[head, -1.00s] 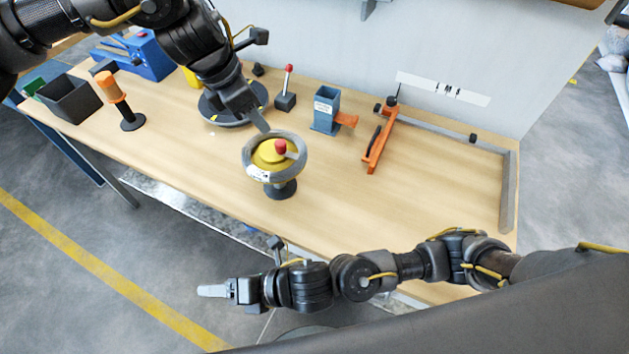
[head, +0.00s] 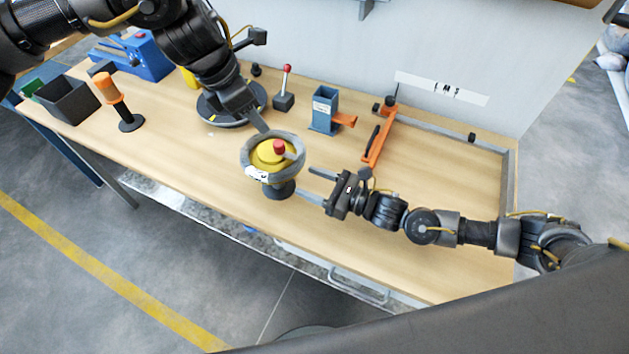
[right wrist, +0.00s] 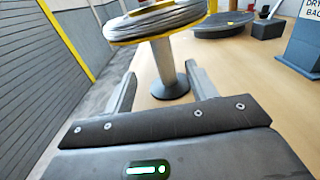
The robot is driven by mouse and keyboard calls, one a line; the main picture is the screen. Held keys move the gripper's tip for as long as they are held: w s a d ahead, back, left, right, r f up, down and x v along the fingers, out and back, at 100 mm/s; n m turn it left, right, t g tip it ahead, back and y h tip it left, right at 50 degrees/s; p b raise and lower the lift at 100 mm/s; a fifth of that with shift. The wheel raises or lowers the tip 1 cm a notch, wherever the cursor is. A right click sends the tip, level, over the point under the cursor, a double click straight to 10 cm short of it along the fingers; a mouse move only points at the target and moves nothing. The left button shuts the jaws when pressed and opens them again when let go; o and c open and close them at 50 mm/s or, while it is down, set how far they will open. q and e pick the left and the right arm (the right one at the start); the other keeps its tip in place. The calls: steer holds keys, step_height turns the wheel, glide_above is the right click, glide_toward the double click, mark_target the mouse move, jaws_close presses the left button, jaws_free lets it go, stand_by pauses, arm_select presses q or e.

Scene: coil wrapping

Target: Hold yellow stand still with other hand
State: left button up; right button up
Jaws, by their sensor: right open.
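The yellow stand (head: 262,157) stands upright on the bench, with a grey coil (head: 292,139) around its yellow top, a red knob (head: 279,147) above and a dark round base (head: 279,190). My left gripper (head: 264,128) reaches down to the coil's far edge; whether its fingers are closed on the coil is hidden. My right gripper (head: 309,183) is open, to the right of the stand, its fingers pointing at the post. In the right wrist view the grey post (right wrist: 166,65) shows beyond and between the open fingertips (right wrist: 160,78), apart from them.
A dark turntable (head: 215,112) lies behind the stand. A red-knobbed lever (head: 285,90), a blue-grey holder (head: 325,110) and an orange clamp tool (head: 378,140) stand at the back. An orange-handled tool (head: 108,88) and a dark bin (head: 68,100) are at left.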

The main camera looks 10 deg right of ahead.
mark_target(275, 168)
steer(key=shift+w+d, duration=0.1)
steer(key=x, duration=1)
steer(key=shift+w+a, duration=0.2)
steer(key=shift+a, duration=0.1)
steer(key=shift+c, duration=0.3)
jaws_close()
stand_by(0.6)
